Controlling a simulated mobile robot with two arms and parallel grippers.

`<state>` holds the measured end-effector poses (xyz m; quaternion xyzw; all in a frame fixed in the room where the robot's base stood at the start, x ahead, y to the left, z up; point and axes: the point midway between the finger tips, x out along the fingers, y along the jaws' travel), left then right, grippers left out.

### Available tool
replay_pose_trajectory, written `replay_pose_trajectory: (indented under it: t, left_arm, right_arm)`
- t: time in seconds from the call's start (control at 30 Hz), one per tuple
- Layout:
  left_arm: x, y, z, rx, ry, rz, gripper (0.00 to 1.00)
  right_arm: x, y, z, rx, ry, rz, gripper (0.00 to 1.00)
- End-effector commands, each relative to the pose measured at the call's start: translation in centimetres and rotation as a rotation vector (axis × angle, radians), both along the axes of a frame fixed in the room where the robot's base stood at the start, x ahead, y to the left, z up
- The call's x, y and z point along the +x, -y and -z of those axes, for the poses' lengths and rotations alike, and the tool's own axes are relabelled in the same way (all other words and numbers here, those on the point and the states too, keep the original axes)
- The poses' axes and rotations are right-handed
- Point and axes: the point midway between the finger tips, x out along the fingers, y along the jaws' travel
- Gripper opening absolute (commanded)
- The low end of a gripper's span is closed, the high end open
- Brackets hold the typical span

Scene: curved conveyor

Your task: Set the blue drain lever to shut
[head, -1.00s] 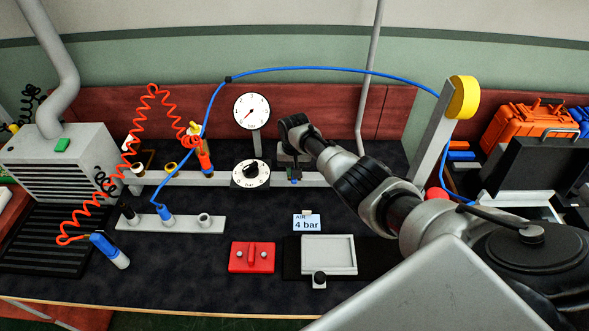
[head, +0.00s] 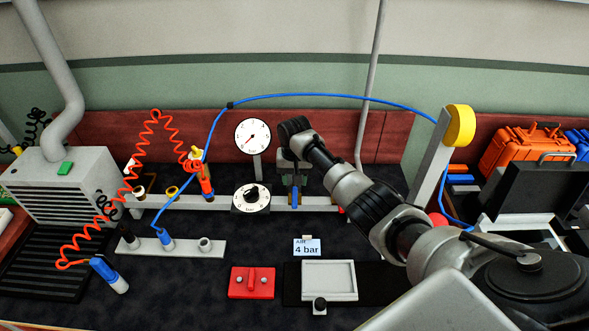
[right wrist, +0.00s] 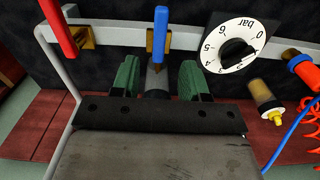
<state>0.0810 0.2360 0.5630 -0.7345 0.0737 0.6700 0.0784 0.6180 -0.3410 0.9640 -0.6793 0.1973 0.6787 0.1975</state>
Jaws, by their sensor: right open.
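The blue drain lever (right wrist: 160,32) is on a brass valve on the pale rail in the right wrist view, its handle in line with the gap between my fingers. In the head view the blue lever (head: 294,194) shows just below my right gripper (head: 293,166). In the right wrist view my right gripper (right wrist: 158,75) is open, its green fingers on either side of that line. The lever appears beyond the fingertips, and I see no contact. My left gripper is not in view.
A red lever (right wrist: 58,25) stands beside the blue one on the rail (right wrist: 195,38). A dial knob (head: 251,197) and a gauge (head: 252,135) are close to the gripper. A red block (head: 252,282) and a grey tray (head: 329,281) lie in front.

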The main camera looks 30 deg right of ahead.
Motion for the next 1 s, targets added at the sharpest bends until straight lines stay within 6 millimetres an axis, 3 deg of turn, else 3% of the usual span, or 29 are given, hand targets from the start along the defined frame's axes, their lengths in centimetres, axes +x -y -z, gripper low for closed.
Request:
replay_pose_trajectory:
  t: [0.1, 0.3, 1.0]
  left_arm:
    - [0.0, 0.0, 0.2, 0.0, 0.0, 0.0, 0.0]
    - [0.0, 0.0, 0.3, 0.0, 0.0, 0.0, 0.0]
    - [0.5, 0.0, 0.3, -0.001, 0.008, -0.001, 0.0]
  right_arm:
    - [0.1, 0.0, -1.9, 0.001, 0.003, 0.0, 0.45]
    - [0.0, 0.0, -3.4, 0.001, 0.001, 0.0, 0.45]
    - [0.0, 0.0, -3.5, 0.001, -0.001, 0.001, 0.45]
